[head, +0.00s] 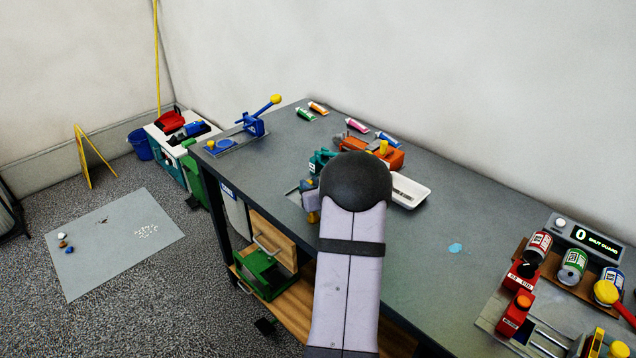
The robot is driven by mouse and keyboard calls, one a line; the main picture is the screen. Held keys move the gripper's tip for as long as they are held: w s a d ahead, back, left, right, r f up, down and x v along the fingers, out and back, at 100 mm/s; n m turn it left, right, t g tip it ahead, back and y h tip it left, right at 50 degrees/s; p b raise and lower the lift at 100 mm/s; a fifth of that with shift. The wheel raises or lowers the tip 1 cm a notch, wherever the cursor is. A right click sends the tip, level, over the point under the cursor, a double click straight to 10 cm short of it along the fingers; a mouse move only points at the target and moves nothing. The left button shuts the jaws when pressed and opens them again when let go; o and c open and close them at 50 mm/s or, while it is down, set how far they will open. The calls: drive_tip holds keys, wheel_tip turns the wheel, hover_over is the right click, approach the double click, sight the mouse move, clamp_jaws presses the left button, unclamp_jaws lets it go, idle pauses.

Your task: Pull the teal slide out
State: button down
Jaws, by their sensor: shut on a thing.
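The teal slide (321,160) shows in the head view just left of an orange machine (384,154) on the grey workbench. Only its upper left part is in sight. My gripper (311,183) is right by the slide, on its near side, and is shut on it. My own dark round arm joint and pale arm link cover most of the gripper, so the fingertips and the exact place of the grip are hidden.
Several coloured tubes (357,124) lie along the bench's back. A blue lever press (253,124) stands at the far left end. Cans (572,266) and red blocks stand at the right. The middle-right bench (470,215) is mostly clear.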

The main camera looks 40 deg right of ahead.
drive_tip(key=a+b, duration=0.1)
drive_tip(key=a, duration=0.5)
drive_tip(key=shift+w+a, duration=0.1)
drive_tip(key=c, duration=1.6)
unclamp_jaws()
drive_tip(key=shift+s+a+r+b, duration=0.2)
drive_tip(key=shift+s+r+b, duration=0.1)
drive_tip(key=shift+s, duration=0.35)
drive_tip(key=shift+v, duration=3)
drive_tip(key=shift+a, duration=0.1)
